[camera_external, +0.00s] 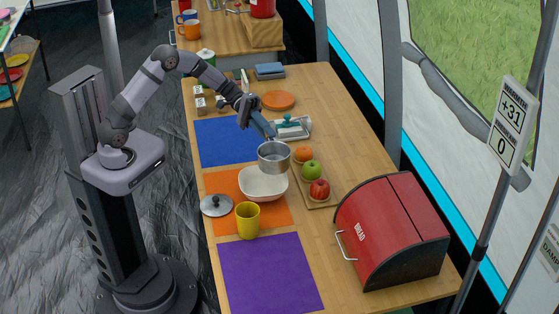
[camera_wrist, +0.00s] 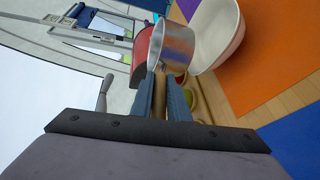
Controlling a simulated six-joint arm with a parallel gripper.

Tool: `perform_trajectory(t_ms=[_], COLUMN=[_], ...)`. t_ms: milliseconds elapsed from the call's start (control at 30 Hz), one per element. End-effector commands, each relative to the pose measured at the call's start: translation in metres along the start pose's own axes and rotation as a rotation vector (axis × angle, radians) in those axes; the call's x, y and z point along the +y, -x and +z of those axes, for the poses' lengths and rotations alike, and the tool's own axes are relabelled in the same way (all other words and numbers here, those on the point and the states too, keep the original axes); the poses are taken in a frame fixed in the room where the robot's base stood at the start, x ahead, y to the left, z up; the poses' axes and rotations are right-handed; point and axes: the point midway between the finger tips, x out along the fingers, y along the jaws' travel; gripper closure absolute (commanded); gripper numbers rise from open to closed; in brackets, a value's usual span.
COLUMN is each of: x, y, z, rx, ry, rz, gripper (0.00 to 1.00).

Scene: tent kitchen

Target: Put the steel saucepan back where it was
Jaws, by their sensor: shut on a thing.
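The steel saucepan (camera_external: 274,158) is held in the air near the white bowl (camera_external: 263,184) and the fruit board. My gripper (camera_external: 267,133) is shut on the saucepan's handle side, at the pan's upper left. The handle is mostly hidden by the fingers. In the wrist view the saucepan (camera_wrist: 172,48) is just beyond my fingertips (camera_wrist: 160,85), beside the white bowl (camera_wrist: 220,38). The pan looks roughly upright in the external view. A steel lid with a dark knob (camera_external: 216,205) lies left of the bowl, partly on the orange mat (camera_external: 280,214).
A yellow mug (camera_external: 248,220) stands below the bowl. An orange, a green apple and a red apple (camera_external: 319,189) sit on a wooden board. A red bread box (camera_external: 391,231) is at right. The blue mat (camera_external: 222,143) and purple mat (camera_external: 270,275) look clear.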

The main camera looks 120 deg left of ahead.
Motion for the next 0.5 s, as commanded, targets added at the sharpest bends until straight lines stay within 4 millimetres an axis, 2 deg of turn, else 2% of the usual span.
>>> perform_trajectory(t_ms=[33,200,333,500], x=[-0.005,-0.019,-0.028,-0.036], y=[0.027,0.096,0.136,0.168], z=[-0.004,0.002,0.011,0.021], rx=[0.010,0.006,0.006,0.004], ry=[-0.002,-0.001,-0.002,-0.002], rz=[0.003,0.003,0.003,0.003], gripper=[1.00,1.00,1.00,1.00])
